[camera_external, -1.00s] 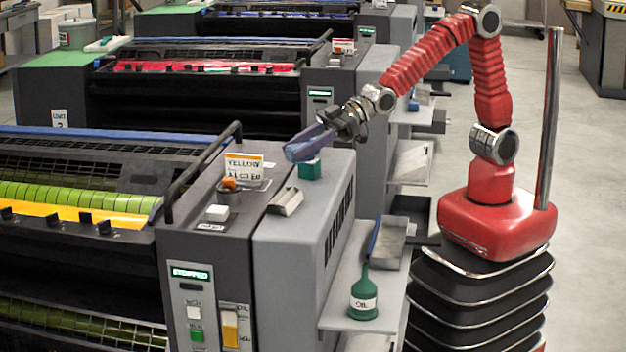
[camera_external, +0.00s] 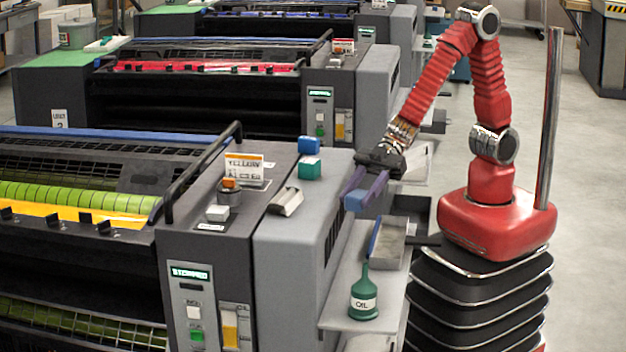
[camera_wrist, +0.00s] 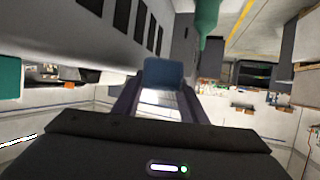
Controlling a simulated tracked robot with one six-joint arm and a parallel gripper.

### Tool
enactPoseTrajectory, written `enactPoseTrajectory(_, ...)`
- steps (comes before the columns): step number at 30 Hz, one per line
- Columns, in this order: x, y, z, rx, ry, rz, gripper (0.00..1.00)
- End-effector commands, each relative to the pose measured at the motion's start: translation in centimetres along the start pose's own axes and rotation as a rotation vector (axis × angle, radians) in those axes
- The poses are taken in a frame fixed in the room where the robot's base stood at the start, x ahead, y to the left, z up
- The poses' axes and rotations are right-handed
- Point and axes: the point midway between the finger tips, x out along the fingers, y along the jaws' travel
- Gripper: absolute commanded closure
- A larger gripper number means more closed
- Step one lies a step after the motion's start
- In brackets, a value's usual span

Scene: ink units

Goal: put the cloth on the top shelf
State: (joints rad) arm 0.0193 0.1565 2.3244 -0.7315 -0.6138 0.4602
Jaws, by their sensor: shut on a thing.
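My gripper (camera_external: 361,196) has long purple fingers pointing down beside the grey side of the near ink unit. It is shut on a small blue piece, seemingly the folded cloth (camera_external: 355,202). In the wrist view the blue cloth (camera_wrist: 163,73) sits between the fingertips (camera_wrist: 162,88). The cloth is in the air above the upper side shelf (camera_external: 345,300), near its back end. On that shelf are a green oil can (camera_external: 364,300) at the front and a grey tray (camera_external: 391,250) behind it.
A blue block (camera_external: 309,145) and a green block (camera_external: 309,168) stand on the unit's top. A lower shelf (camera_external: 368,343) shows partly. The shelf is bare around the oil can.

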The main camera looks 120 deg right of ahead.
Motion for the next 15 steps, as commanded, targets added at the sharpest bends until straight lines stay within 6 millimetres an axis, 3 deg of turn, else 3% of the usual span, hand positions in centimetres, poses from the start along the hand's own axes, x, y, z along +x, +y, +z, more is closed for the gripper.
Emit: enactPoseTrajectory(15, 4.1, -6.4, 7.2, -0.112, -0.003, -0.28, 0.83)
